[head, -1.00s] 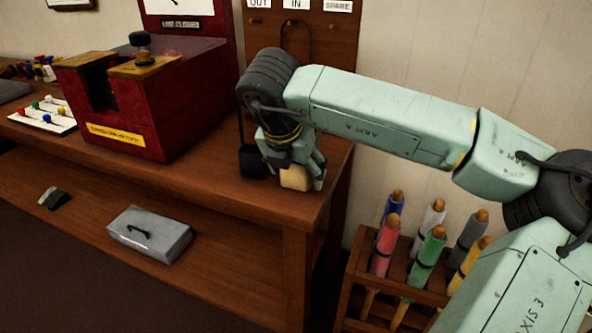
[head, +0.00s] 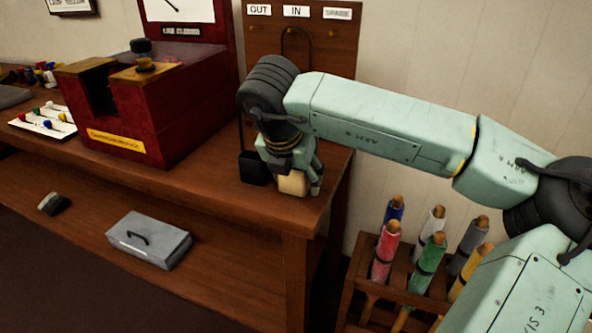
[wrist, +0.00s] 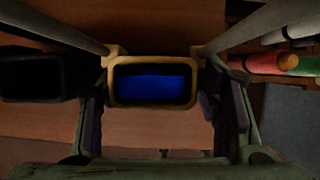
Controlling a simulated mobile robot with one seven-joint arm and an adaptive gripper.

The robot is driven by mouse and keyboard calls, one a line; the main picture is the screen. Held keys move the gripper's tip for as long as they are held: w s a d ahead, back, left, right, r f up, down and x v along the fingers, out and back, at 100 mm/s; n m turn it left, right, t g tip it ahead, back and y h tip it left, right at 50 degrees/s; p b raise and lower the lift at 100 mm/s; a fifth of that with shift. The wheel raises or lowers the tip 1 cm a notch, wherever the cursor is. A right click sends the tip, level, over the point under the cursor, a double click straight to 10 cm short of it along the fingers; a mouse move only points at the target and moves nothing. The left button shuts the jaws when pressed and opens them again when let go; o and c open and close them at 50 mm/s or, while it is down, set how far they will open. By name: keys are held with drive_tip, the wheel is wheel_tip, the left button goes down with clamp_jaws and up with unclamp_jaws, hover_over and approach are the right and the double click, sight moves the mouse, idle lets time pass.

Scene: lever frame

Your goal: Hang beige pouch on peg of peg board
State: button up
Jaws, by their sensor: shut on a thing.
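The beige pouch (head: 292,184) is in my gripper (head: 291,176), low by the right end of the bench; I cannot tell whether it touches the top. In the wrist view the pouch (wrist: 152,101) shows its open mouth, blue inside, between the fingers of my gripper (wrist: 160,115), which is shut on it. Two light bars, seemingly its handle, run up past the camera. The peg board (head: 343,62) stands at the back with OUT, IN and SPARE labels. A peg shows under OUT (head: 258,29) and one under SPARE (head: 333,34). A thin dark loop rises before the IN area.
A black pouch (head: 252,168) with a tall strap stands just left of my gripper. A red lever frame (head: 160,110) fills the bench to the left. A rack of coloured rolled flags (head: 410,260) stands right of the bench. A grey box (head: 149,240) sits on the lower shelf.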

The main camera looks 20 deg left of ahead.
drive_tip(key=shift+r, duration=0.1)
drive_tip(key=shift+r, duration=1.4)
idle(0.3)
